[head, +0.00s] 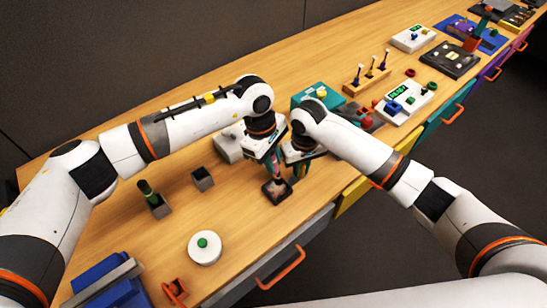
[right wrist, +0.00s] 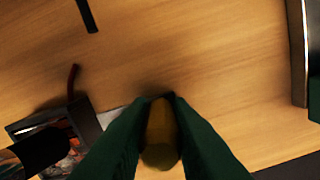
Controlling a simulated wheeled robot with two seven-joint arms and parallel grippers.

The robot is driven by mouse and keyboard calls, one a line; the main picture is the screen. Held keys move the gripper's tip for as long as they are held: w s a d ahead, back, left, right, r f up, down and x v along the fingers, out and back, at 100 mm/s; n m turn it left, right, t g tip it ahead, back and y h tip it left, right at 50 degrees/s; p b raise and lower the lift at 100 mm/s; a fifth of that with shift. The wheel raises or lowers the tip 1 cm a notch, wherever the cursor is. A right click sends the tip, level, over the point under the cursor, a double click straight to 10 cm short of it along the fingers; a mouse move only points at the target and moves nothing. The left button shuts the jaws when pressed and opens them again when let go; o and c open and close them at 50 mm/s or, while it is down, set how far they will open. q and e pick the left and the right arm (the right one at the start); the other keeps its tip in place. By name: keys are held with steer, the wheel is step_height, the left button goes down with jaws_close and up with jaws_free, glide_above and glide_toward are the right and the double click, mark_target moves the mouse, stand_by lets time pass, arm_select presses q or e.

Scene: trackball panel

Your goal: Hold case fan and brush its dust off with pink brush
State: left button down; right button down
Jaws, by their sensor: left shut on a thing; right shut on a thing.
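The case fan (head: 277,191) is a small dark square frame with a reddish middle, held above the table near its front edge. My left gripper (head: 272,168) is shut on it from above. The fan (right wrist: 85,122) also shows at the lower left of the right wrist view, partly covered by a dark finger. My right gripper (head: 299,170) is close beside the fan on its right. In the right wrist view its green fingers are shut on a yellow-brown handle (right wrist: 159,135), which looks like the brush's. The bristles and any pink part are hidden.
A white round base with a green button (head: 204,247) stands at front left. Dark open holders (head: 203,179) stand left of the grippers, one with a green-handled item (head: 149,192). A teal box (head: 310,92) and white panels are behind. Orange-handled drawers line the front edge.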

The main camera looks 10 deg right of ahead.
arm_select(q)
steer(key=shift+s+a+f, duration=0.15)
steer(key=shift+s+a, duration=0.05)
steer(key=shift+a, duration=0.55)
steer(key=shift+s+a, duration=0.1)
steer(key=shift+a, duration=0.05)
steer(key=shift+s+a, duration=0.25)
steer(key=shift+a, duration=0.1)
steer(key=shift+s+d, duration=0.1)
steer(key=shift+d, duration=0.05)
steer(key=shift+s+d+r, duration=0.2)
steer(key=shift+s+d, duration=0.15)
